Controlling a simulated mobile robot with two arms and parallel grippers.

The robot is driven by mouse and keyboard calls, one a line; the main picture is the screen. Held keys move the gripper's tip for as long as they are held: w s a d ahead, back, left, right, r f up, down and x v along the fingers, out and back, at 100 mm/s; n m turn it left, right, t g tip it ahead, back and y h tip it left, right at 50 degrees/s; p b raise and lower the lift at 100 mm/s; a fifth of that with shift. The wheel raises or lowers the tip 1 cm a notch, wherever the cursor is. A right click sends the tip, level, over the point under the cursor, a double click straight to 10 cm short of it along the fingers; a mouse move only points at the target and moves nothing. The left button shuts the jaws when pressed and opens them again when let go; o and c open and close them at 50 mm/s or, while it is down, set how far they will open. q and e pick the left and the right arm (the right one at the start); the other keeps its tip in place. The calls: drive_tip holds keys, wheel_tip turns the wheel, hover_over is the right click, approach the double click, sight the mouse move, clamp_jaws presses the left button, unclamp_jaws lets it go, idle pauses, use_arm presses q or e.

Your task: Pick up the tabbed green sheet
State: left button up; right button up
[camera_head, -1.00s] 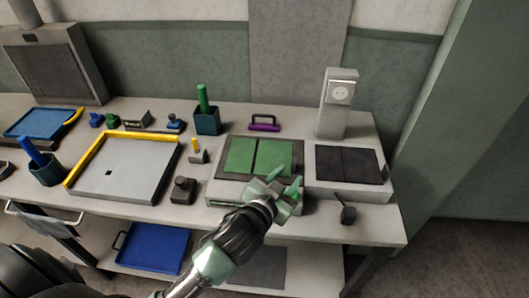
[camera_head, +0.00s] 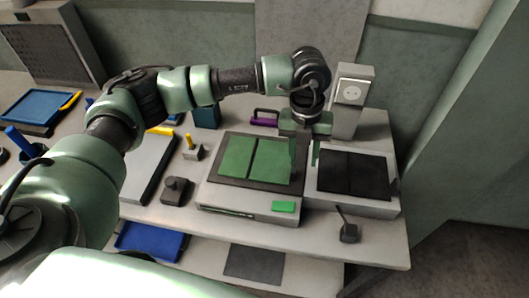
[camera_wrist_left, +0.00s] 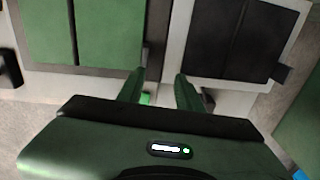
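Two green sheets lie side by side on a dark plate: the left one (camera_head: 237,157) and the right one (camera_head: 270,162). A small dark tab (camera_wrist_left: 146,57) shows at the right one's edge in the left wrist view. In the head view that edge is partly hidden by a finger. My left gripper (camera_head: 305,152) is to the right of the green sheets, its fingers pointing down near the gap between the two units. In the left wrist view its fingers (camera_wrist_left: 157,88) are apart with no sheet between them. My right gripper is not in view.
A unit with black sheets (camera_head: 353,174) stands close on the right. A bright green pad (camera_head: 283,206) is at the green unit's front. A socket post (camera_head: 350,100) and a purple handled tool (camera_head: 264,117) stand behind. A dark knob (camera_head: 177,190) is at the left.

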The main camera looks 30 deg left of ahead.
sight(294, 167)
use_arm(q)
drive_tip(key=shift+w+a+r+y, duration=0.1)
drive_tip(key=shift+w+a+y, duration=0.1)
drive_tip(key=shift+a, duration=0.3)
drive_tip(key=shift+w+a+r+y, duration=0.1)
drive_tip(key=shift+w+a+y, duration=0.1)
drive_tip(key=shift+a, duration=0.3)
drive_tip(key=shift+s+a+f, duration=0.1)
drive_tip(key=shift+a+f, duration=0.1)
drive_tip(key=shift+f, duration=0.05)
drive_tip(key=shift+f+p, duration=0.65)
drive_tip(key=shift+f, duration=0.2)
wheel_tip(294, 167, down, 5)
drive_tip(key=shift+r+p, duration=0.2)
drive_tip(key=shift+p, duration=1)
drive_tip(key=shift+d+f, duration=0.1)
drive_tip(key=shift+f, duration=0.2)
drive_tip(key=c, duration=0.7)
clamp_jaws()
